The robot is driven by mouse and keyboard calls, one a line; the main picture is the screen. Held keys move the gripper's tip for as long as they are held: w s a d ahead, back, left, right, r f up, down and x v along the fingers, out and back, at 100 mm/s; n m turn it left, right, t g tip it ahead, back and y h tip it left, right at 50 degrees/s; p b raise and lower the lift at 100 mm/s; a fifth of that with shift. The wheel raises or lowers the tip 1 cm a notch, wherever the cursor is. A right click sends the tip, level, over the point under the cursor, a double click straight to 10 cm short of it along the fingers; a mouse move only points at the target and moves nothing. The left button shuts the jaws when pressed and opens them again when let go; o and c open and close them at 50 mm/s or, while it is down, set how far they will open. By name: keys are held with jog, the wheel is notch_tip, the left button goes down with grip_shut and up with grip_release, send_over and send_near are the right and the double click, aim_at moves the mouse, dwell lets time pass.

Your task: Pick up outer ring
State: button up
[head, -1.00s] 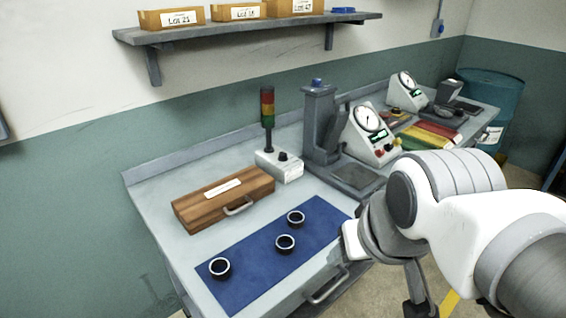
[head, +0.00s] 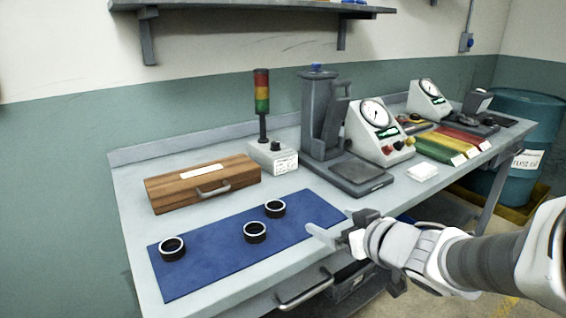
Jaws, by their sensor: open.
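Three dark rings with bright rims lie flat on a blue mat (head: 205,257) on the workbench. One ring (head: 172,248) is at the mat's left end. A second ring (head: 255,232) is near the middle, and a third ring (head: 275,208) is a little behind and to the right of it. I cannot tell which of them is the outer ring.
A wooden case (head: 203,184) stands behind the mat. A signal tower (head: 262,105), a grey press (head: 322,120) and a gauge box (head: 378,130) stand farther right. A drawer handle (head: 306,290) sticks out of the bench front. A shelf (head: 260,8) hangs above.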

jog(key=shift+n+g+y, duration=0.4)
jog(key=shift+y, duration=0.5)
jog(key=a+f+p, duration=0.1)
jog(key=w+a+p, duration=0.1)
jog(key=p, duration=0.1)
jog(key=w+a+f+p, duration=0.1)
jog(key=a, duration=0.1)
jog(key=shift+w+a+f, duration=0.1)
jog(key=shift+w+f, duration=0.1)
jog(key=shift+f, duration=0.1)
jog(key=p, duration=0.4)
jog(key=shift+w+a+f, duration=0.1)
jog(key=shift+w+f, duration=0.2)
jog(key=shift+w, duration=0.05)
jog(key=b, duration=0.2)
send_near(280, 211)
jog(key=w+a+f, duration=0.1)
jog(key=w+f, duration=0.1)
jog(key=f, duration=0.1)
jog(key=shift+w+a, duration=0.3)
jog(key=shift+a, duration=0.05)
jog(key=shift+w+a+f+b, duration=0.15)
jog(key=shift+w+a, duration=0.4)
jog(key=shift+w, duration=0.35)
jog(key=shift+w+a+f+b, duration=0.15)
jog(key=shift+w+a, duration=0.4)
jog(key=shift+w, duration=0.3)
jog(key=shift+w+a+f+b, duration=0.15)
jog(key=shift+w+a, duration=0.4)
jog(key=shift+w, duration=0.35)
